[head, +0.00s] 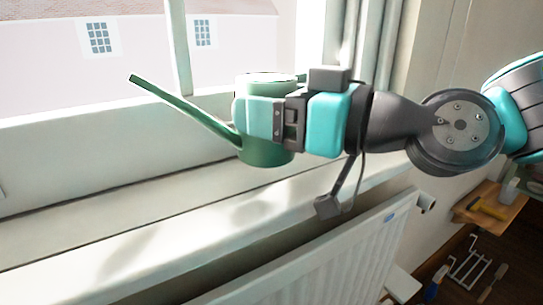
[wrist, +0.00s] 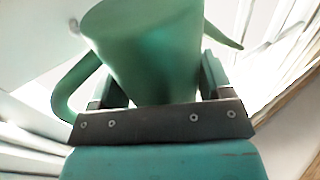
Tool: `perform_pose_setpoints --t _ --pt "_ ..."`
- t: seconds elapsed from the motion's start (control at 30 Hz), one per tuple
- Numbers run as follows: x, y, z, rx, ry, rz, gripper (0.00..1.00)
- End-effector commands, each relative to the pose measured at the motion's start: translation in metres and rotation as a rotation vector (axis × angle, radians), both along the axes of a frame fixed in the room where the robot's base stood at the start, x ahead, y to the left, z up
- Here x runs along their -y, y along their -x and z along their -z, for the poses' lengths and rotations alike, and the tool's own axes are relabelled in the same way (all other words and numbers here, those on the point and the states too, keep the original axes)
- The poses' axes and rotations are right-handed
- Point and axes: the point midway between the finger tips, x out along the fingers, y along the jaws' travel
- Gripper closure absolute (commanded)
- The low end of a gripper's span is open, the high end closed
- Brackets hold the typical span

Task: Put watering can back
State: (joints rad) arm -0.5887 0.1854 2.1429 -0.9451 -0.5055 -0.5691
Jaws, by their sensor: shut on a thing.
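The green watering can (head: 264,152) is upright in the head view, in front of the window, with its long spout pointing up to the left. It fills the upper middle of the wrist view (wrist: 150,50), with its curved handle at the left and the spout at the right. My gripper (head: 262,118) reaches in from the right and is shut on the can's body, one finger on each side in the wrist view (wrist: 160,90). The can is over the white windowsill (head: 70,270) and looks raised above it, with shadows lying on the sill. Its far side is hidden.
The window frame (head: 180,50) stands close behind the can. A white radiator (head: 350,262) is below the sill. A small wooden shelf (head: 490,207) with items on it and a wire rack (head: 467,265) are at the lower right. The sill's left part is clear.

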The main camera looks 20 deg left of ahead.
Motion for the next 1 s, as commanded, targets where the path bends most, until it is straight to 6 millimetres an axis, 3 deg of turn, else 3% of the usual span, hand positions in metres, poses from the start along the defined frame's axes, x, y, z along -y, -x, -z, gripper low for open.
perform_pose_setpoints --t 0.23,0.43,0.83,0.87,0.93,1.0 --pt "0.000 0.000 0.020 0.000 -0.001 0.000 0.70" --pt "0.000 0.000 0.049 -0.001 -0.001 0.000 0.70" --pt "0.000 0.000 0.052 0.003 -0.003 0.000 0.70" --pt "0.000 0.000 0.052 0.001 -0.001 0.000 0.23" --pt "0.000 0.000 0.051 0.001 0.000 0.000 0.07" --pt "0.000 0.000 0.051 0.001 0.000 0.000 0.02"
